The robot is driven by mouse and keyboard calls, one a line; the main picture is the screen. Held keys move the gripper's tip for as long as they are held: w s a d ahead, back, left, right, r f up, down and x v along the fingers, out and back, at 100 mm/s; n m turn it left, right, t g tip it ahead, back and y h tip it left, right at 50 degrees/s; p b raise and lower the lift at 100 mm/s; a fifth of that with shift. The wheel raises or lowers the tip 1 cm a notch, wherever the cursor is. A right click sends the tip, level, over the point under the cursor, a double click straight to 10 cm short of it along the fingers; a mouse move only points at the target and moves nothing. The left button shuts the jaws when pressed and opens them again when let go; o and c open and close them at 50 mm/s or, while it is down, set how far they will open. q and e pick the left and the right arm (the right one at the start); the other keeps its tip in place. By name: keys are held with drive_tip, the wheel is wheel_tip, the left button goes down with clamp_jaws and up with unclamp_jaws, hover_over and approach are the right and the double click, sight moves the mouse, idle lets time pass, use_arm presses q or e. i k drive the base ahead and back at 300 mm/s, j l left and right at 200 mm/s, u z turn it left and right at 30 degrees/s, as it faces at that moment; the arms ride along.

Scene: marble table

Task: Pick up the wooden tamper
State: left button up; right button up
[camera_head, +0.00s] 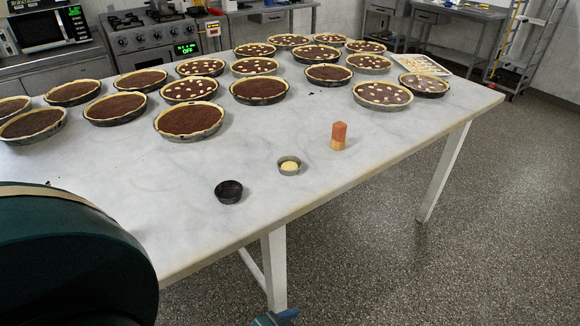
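The wooden tamper (338,136) appears to be the small upright block on the marble table (330,200), near its front edge. Its upper part is orange-red and its lower part is pale wood. It stands alone, with nothing touching it. A small grey tin (289,171) with a pale ball of dough in it sits to its left and nearer. A small dark empty tin (228,192) sits further left.
Several chocolate tarts (190,121) in round tins fill the far side of the table. A pale tray (422,66) lies at the back right. A large dark green rounded shape (70,260) blocks the lower left. The marble around the tamper is clear.

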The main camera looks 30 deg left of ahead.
sight(338, 140)
drive_tip(key=u, duration=0.85)
drive_tip(key=i+l+u, duration=0.15)
drive_tip(key=u, duration=0.15)
drive_tip(key=l+u, duration=0.35)
drive_tip(key=i+l+u, duration=0.1)
drive_tip(key=l+u, duration=0.6)
drive_tip(key=l, duration=0.75)
drive_tip(key=l+u, duration=0.1)
drive_tip(key=l, duration=1)
